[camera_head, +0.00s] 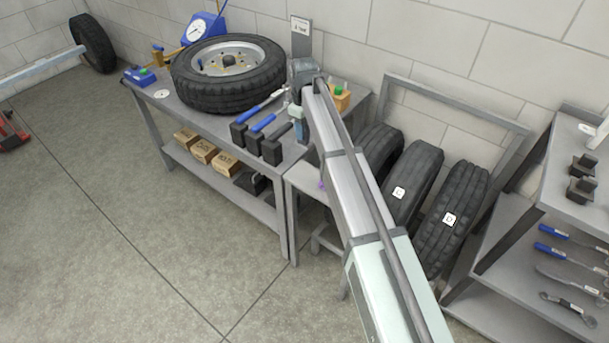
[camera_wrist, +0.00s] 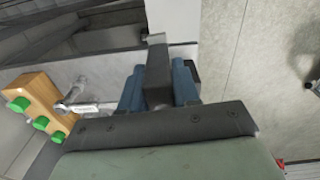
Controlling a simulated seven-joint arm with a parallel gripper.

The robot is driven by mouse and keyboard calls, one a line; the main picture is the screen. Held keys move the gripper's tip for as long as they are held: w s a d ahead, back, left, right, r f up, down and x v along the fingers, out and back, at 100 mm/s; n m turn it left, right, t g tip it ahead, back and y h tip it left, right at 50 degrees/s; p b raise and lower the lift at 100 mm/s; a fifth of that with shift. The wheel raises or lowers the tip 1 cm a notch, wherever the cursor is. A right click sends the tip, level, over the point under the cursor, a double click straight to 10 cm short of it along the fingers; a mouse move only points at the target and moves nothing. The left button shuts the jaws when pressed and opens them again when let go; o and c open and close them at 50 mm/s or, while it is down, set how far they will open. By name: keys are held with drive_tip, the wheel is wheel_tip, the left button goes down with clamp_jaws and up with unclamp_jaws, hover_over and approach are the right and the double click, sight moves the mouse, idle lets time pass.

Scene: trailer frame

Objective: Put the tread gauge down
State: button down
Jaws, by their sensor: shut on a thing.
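My gripper (camera_wrist: 157,88) is shut, with its two blue fingers on either side of a dark grey upright piece, which I take to be the tread gauge (camera_wrist: 158,68). In the head view my gripper (camera_head: 297,122) is over the right part of the workbench (camera_head: 305,152), partly behind my arm. The gauge cannot be made out there. I cannot tell whether it touches the bench top.
A wooden block with green knobs (camera_wrist: 38,100) stands left of my gripper in the wrist view, with a silver tool (camera_wrist: 85,97) between. A wheel (camera_head: 228,75) and black blocks (camera_head: 270,148) crowd the bench. Tyres (camera_head: 410,180) stand to the right.

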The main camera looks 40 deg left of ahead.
drive_tip(key=shift+m, duration=0.4)
drive_tip(key=shift+s+d+f, duration=0.45)
drive_tip(key=shift+s+f, duration=0.05)
drive_tip(key=shift+f, duration=1.15)
drive_tip(key=shift+s+d+f, duration=0.4)
drive_tip(key=shift+s+f, duration=0.05)
drive_tip(key=shift+f, duration=1.2)
drive_tip(key=shift+s+d+f, duration=0.45)
drive_tip(key=shift+s+f, duration=0.05)
drive_tip(key=shift+f, duration=1.15)
drive_tip(key=shift+f, duration=0.1)
drive_tip(key=c, duration=0.8)
unclamp_jaws()
wheel_tip(320, 180, up, 12)
drive_tip(key=shift+r, duration=0.15)
